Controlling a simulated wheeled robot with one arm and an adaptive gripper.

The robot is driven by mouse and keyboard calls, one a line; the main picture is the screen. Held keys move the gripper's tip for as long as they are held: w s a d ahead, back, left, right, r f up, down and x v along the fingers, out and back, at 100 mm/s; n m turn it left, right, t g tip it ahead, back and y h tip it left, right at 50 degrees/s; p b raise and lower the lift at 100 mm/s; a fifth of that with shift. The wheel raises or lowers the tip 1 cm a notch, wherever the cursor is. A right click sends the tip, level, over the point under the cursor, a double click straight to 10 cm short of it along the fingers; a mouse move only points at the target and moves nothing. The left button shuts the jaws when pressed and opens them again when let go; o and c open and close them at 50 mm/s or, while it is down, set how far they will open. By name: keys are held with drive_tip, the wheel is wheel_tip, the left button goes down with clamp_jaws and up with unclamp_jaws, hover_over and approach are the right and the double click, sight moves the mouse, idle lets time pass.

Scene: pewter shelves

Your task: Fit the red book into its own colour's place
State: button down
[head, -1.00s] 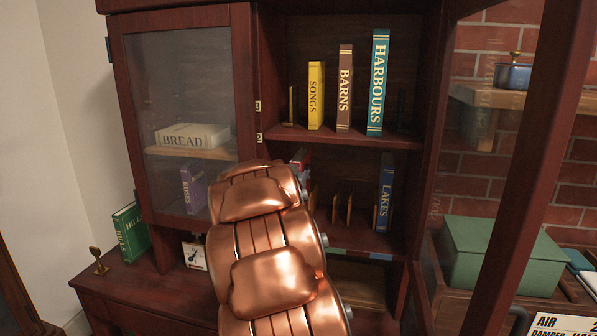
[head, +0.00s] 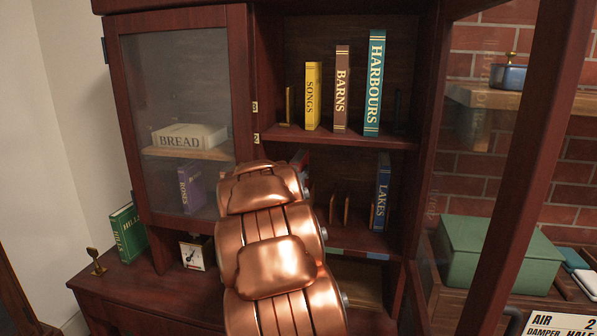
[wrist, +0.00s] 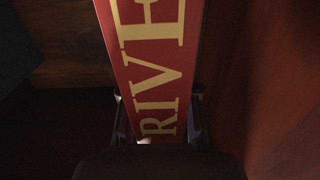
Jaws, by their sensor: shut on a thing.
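The red book (wrist: 152,60) with yellow letters fills the middle of the wrist view, spine towards the camera and slightly tilted. My gripper (wrist: 158,118) is shut on it, one dark finger at each side of its lower end. In the head view my copper arm reaches into the left of the lower open shelf and hides the gripper and most of the book. Upright dividers (head: 346,208) stand on that shelf. Its front edge bears a green and blue colour strip (head: 345,252); the part further left is hidden by my arm.
A blue LAKES book (head: 382,190) stands at the right of the lower shelf. Above stand the yellow SONGS (head: 313,96), brown BARNS (head: 342,88) and teal HARBOURS (head: 375,82) books. A glazed door (head: 180,110) is left; a wooden wall is close right of the held book.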

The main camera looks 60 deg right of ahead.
drive_tip(key=c, duration=0.8)
unclamp_jaws()
drive_tip(key=shift+o, duration=0.2)
drive_tip(key=shift+a, duration=0.1)
drive_tip(key=v, duration=1.2)
drive_tip(key=shift+r, duration=0.1)
